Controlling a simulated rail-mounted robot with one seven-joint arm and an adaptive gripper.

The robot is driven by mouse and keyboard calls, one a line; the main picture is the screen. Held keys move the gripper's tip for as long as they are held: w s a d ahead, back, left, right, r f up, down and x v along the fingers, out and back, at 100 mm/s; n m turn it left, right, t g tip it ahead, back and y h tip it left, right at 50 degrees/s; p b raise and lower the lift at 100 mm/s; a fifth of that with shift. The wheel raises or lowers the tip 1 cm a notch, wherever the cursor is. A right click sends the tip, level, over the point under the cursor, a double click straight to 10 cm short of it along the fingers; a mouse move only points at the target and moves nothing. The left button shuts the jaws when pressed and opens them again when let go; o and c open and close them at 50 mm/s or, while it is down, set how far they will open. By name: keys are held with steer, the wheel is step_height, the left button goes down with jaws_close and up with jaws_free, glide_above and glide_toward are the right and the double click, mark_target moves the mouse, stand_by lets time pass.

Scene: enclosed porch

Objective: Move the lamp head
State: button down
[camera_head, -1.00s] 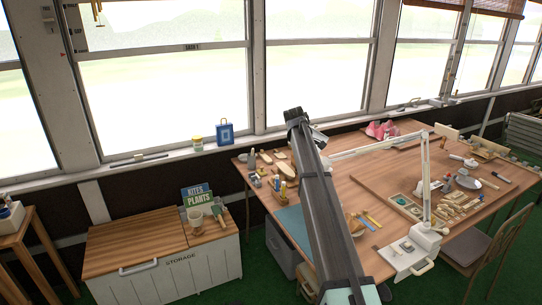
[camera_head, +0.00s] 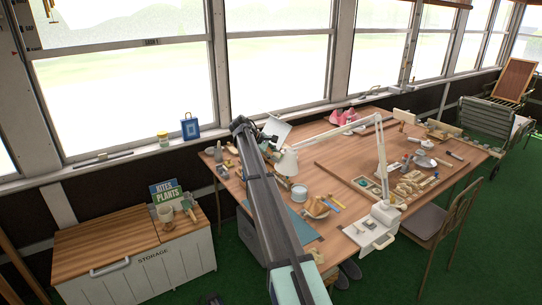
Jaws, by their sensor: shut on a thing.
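The white desk lamp (camera_head: 381,160) stands at the table's front right edge. Its jointed arm rises from the base and reaches left across the table. The white lamp head (camera_head: 287,163) hangs at the end of that arm, over the table's left part, opening downward. My gripper (camera_head: 273,147) is at the far end of my dark arm, at the lamp head's upper left. It is shut on the lamp head; the fingers are small and partly hidden, so the exact contact is hard to see.
The wooden table (camera_head: 345,150) holds bowls, tools and a wooden-edged tray (camera_head: 335,172) with small parts. Pink shoes (camera_head: 343,117) lie at the back. A storage chest (camera_head: 130,240) stands left, a chair (camera_head: 440,220) right. Windows line the back.

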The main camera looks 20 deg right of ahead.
stand_by(0.9)
steer(key=c, duration=0.9)
jaws_free()
steer(key=shift+r, duration=0.1)
steer(key=v, duration=1.2)
